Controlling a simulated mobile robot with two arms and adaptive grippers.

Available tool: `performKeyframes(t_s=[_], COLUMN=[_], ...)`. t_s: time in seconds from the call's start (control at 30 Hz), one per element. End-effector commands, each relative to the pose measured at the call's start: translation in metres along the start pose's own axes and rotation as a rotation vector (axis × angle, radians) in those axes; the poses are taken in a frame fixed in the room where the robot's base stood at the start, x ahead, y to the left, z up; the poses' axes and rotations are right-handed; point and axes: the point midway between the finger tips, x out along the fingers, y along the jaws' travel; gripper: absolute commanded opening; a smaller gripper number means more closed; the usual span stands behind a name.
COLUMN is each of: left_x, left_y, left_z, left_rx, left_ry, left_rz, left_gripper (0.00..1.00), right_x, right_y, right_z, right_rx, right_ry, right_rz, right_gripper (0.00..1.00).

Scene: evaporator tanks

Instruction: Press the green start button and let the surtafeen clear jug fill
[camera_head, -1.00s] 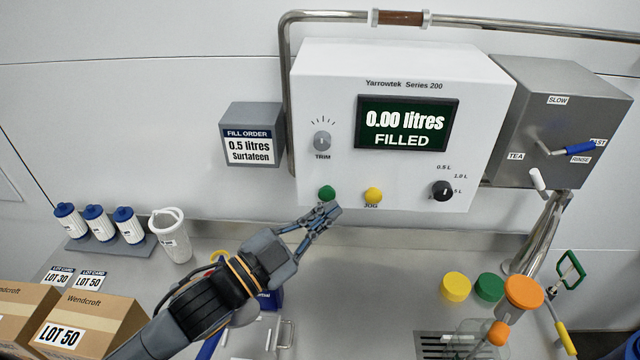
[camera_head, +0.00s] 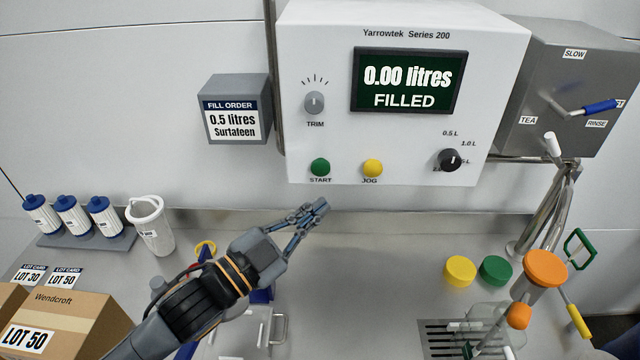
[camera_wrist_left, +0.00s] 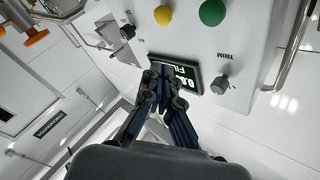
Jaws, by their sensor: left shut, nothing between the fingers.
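The green START button (camera_head: 320,167) is on the lower left of the white control panel (camera_head: 325,60). It also shows at the top of the left wrist view (camera_wrist_left: 212,12). The panel display (camera_head: 407,82) reads 0.00 litres FILLED. My left gripper (camera_head: 318,204) is shut and empty, its fingertips below the green button and apart from it in the head view. In the left wrist view its fingertips (camera_wrist_left: 163,76) overlap the display. A clear jug (camera_head: 488,342), partly cut off by the frame, stands at the drain grate at lower right. My right gripper is not in view.
The yellow JOG button (camera_head: 372,168) is right of the green one, with a black selector knob (camera_head: 449,160) farther right. A grey box (camera_head: 560,85) with a blue-handled lever adjoins the panel. Yellow (camera_head: 460,270) and green (camera_head: 495,270) lids lie on the counter. Cartons stand at left.

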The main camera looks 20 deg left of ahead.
Motion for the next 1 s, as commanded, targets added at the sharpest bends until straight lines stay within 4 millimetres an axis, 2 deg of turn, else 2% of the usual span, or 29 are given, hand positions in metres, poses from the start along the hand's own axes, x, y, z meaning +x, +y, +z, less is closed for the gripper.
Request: performKeyframes(t_s=[0.03, 0.13, 0.33, 0.67, 1.0], left_x=[-0.002, -0.002, -0.002, 0.0, 0.028], left_y=[0.006, 0.009, 0.009, 0.008, -0.012], left_z=[0.008, 0.012, 0.012, 0.014, 0.034], left_rx=[0.0, 0.0, 0.0, 0.001, 0.003], left_ry=[0.001, 0.001, 0.001, 0.0, 0.002], left_rz=[0.0, 0.0, 0.0, 0.0, -0.001], left_gripper=[0.0, 0.0, 0.0, 0.0, 0.0], right_x=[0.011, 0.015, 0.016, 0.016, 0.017], right_y=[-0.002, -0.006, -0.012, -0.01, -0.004], right_z=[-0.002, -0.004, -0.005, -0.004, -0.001], right_rx=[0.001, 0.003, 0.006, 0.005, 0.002], right_ry=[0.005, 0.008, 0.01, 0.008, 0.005], right_rz=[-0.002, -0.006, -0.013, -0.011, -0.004], right_gripper=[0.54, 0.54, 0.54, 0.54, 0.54])
